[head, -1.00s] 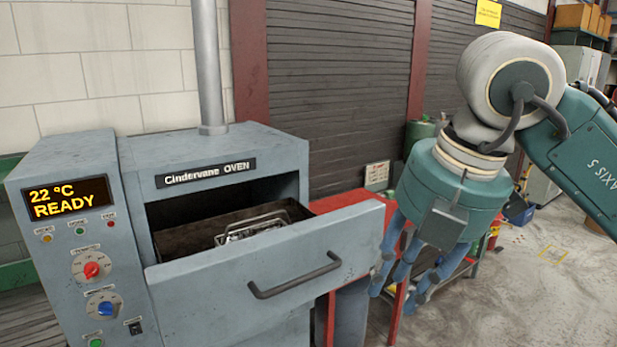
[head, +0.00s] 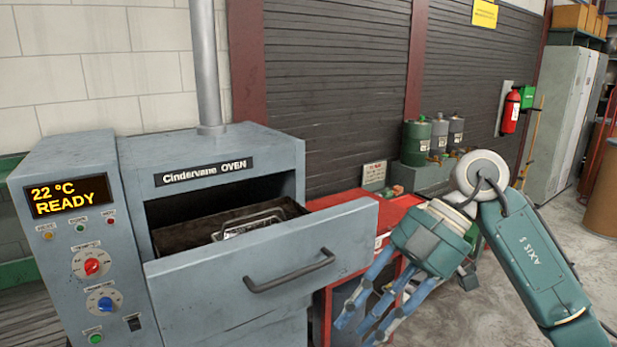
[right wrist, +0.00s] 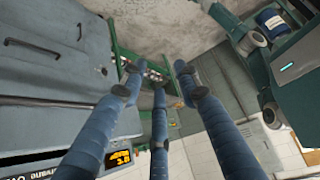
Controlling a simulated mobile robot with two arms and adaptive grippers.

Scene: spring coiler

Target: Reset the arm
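My right arm comes in from the right in the head view. Its teal gripper with blue fingers (head: 365,318) points down and left, just right of the open oven drawer (head: 265,250) and in front of the red workbench. In the right wrist view the three fingers (right wrist: 160,82) are spread apart with nothing between them. I cannot tell how near the fingertips are to the drawer. My left gripper is not in view.
The grey oven (head: 210,150) reads 22 °C READY on its display (head: 68,198). Its drawer holds a metal wire-handled item (head: 250,222). A red workbench (head: 395,212) and several canisters (head: 417,143) stand behind my right gripper.

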